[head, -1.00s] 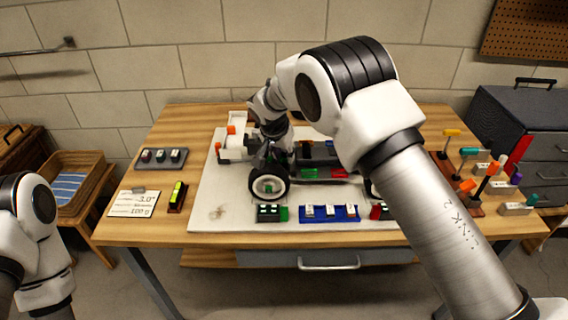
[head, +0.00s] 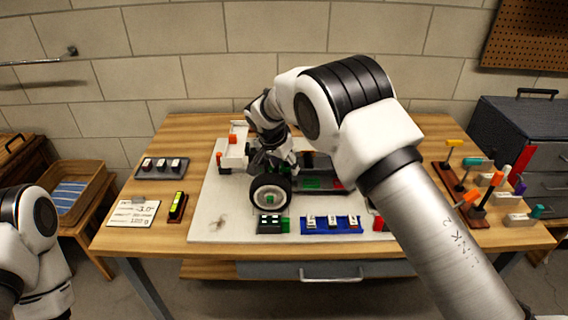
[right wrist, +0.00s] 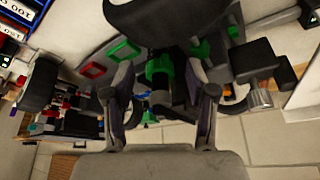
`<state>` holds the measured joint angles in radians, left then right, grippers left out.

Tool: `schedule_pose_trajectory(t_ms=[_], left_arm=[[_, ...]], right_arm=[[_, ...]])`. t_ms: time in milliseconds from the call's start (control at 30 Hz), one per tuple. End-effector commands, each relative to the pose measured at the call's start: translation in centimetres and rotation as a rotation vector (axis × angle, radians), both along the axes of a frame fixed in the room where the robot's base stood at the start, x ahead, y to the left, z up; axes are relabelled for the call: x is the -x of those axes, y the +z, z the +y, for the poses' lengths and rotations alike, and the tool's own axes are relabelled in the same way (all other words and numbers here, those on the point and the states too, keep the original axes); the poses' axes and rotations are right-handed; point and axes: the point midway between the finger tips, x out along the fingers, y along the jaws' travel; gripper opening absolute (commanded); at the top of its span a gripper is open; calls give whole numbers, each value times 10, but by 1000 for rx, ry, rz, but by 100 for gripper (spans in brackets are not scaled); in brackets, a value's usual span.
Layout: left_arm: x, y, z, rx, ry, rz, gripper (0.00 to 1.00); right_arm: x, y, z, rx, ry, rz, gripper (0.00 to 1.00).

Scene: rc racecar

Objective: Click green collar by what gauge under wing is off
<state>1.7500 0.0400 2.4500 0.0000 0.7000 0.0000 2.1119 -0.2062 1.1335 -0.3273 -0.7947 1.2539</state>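The race car stands on a pale board (head: 212,205) on the table, with its near wheel (head: 270,193) facing me and a white wing part (head: 235,155) with orange bits at its left. My right gripper (head: 272,162) is over the car just behind that wheel. In the right wrist view my right gripper (right wrist: 162,108) is open, its two dark fingers apart. A green collar-like part (right wrist: 160,68) shows beyond and between the fingertips; I cannot tell if they touch it. No gauge under the wing is clear. My left arm shows at the left edge; its gripper is out of view.
A card with figures (head: 132,212), a yellow-green level (head: 178,206) and a dark switch block (head: 162,167) lie on the left. Blocks with white labels (head: 331,224) line the board's front. Coloured-handled tools (head: 470,180) stand on the right.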

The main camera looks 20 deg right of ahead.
Motion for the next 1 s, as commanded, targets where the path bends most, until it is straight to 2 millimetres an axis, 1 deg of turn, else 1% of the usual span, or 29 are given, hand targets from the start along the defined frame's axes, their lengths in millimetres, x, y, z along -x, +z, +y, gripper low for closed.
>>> schedule_pose_trajectory(t_ms=[167, 267, 367, 500, 600, 700, 800, 1000], left_arm=[[0, 0, 0, 0, 0, 0, 44], [0, 0, 0, 0, 0, 0, 44], [0, 0, 0, 0, 0, 0, 44], [0, 0, 0, 0, 0, 0, 44], [0, 0, 0, 0, 0, 0, 44], [0, 0, 0, 0, 0, 0, 44], [0, 0, 0, 0, 0, 0, 44], [0, 0, 0, 0, 0, 0, 44]], right_arm=[[0, 2, 0, 0, 0, -1, 56], [2, 11, 3, 1, 2, -2, 56], [7, 29, 9, 1, 1, -3, 56], [16, 63, 19, 1, 2, -4, 56], [22, 85, 27, 1, 1, -3, 56], [26, 101, 32, 0, 1, -1, 56], [29, 109, 34, 1, 0, -1, 56], [30, 111, 35, 1, 0, 1, 56]])
